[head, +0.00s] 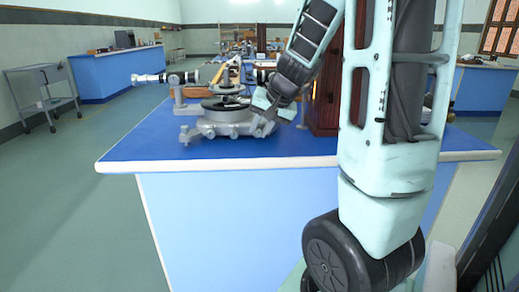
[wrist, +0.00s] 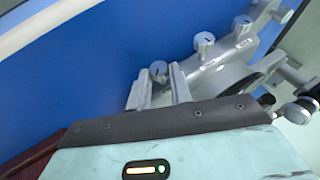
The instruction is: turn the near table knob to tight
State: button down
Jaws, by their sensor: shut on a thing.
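The grey spectrometer (head: 225,122) stands on the blue bench top and also shows in the wrist view (wrist: 228,72). My gripper (head: 271,111) reaches in at its right side. In the wrist view my two gripper fingers (wrist: 159,82) are shut on a small grey knob (wrist: 158,69), which shows between their tips. In the head view the gripped knob is hidden by my gripper. I cannot tell the knob's tightness.
The blue bench (head: 130,152) has free room in front and left of the spectrometer. A telescope tube (head: 150,78) juts out left. A dark brown wooden case (head: 326,105) stands close on the right, beside my arm. A grey trolley (head: 42,90) stands farther left.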

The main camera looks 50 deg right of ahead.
jog(key=t+y+b, duration=0.1)
jog(key=b, duration=0.4)
jog(key=f+m+t+y+b, duration=0.1)
jog(key=t+b, duration=0.1)
jog(key=b, duration=0.3)
jog(key=t+y+b, duration=0.1)
jog(key=b, duration=0.3)
jog(key=shift+s+d+f+b, duration=0.3)
jog(key=shift+s+f+b, duration=0.05)
jog(key=shift+f+b, duration=0.05)
jog(key=m+t+y+b, duration=0.1)
jog(key=t+b, duration=0.1)
jog(key=b, duration=0.2)
jog(key=shift+s+d, duration=0.1)
jog(key=shift+t+b, duration=0.3)
jog(key=shift+b, duration=0.45)
jog(key=shift+r, duration=0.2)
jog(key=c, duration=1.3)
grip_release()
jog(key=shift+o, duration=0.2)
jog(key=shift+r, duration=0.1)
